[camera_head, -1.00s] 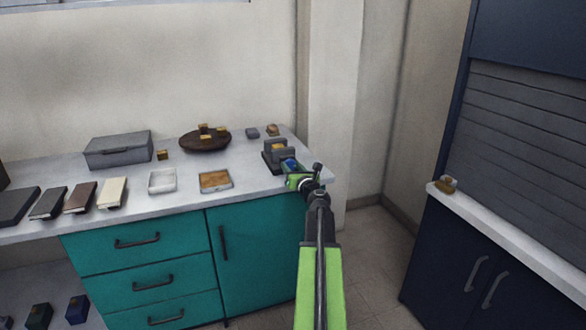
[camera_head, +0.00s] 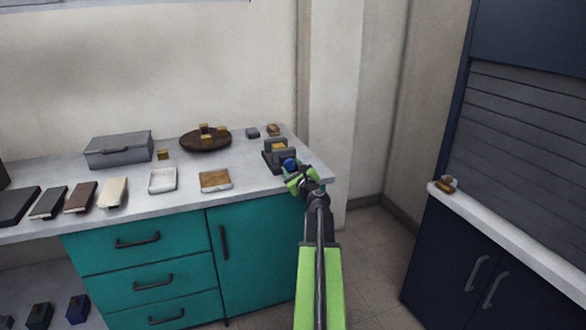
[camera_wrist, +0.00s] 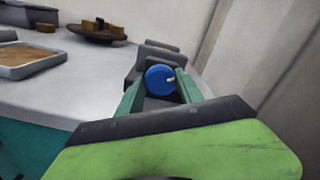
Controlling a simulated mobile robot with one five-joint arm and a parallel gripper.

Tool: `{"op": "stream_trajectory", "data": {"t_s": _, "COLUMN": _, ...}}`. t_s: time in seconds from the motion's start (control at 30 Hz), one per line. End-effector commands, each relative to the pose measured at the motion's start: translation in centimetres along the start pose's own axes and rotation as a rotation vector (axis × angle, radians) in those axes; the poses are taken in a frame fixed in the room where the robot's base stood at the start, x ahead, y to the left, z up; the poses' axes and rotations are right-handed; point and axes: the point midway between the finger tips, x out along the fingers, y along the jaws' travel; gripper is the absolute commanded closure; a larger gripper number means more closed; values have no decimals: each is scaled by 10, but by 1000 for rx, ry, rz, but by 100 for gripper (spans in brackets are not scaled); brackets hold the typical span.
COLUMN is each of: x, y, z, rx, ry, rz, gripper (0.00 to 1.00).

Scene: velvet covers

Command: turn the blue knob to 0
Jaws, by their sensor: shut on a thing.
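The blue knob (camera_wrist: 160,80) is a round disc with a pale pointer mark at its right side in the wrist view. It sits on the front of a dark grey device (camera_head: 270,160) near the right end of the counter; it also shows in the head view (camera_head: 290,164). My green gripper (camera_head: 299,176) is at the knob. In the wrist view the two teal fingers (camera_wrist: 160,92) lie to either side of the knob, shut on it. Any scale or numbers around the knob cannot be made out.
On the counter (camera_head: 240,165) are a tan-filled tray (camera_head: 215,181), a white tray (camera_head: 162,181), a brown round plate (camera_head: 190,146) with small blocks and a grey box (camera_head: 118,150). A wall corner stands right of the device. A dark cabinet (camera_head: 450,260) is farther right.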

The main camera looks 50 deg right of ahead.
Motion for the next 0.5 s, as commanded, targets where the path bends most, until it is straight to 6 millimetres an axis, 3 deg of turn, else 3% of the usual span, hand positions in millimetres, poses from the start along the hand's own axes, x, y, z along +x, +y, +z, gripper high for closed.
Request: {"op": "stream_trajectory", "data": {"t_s": 0.5, "x": -2, "y": 1, "z": -2, "rx": -491, "ry": 3, "rz": -1, "gripper": 97}}
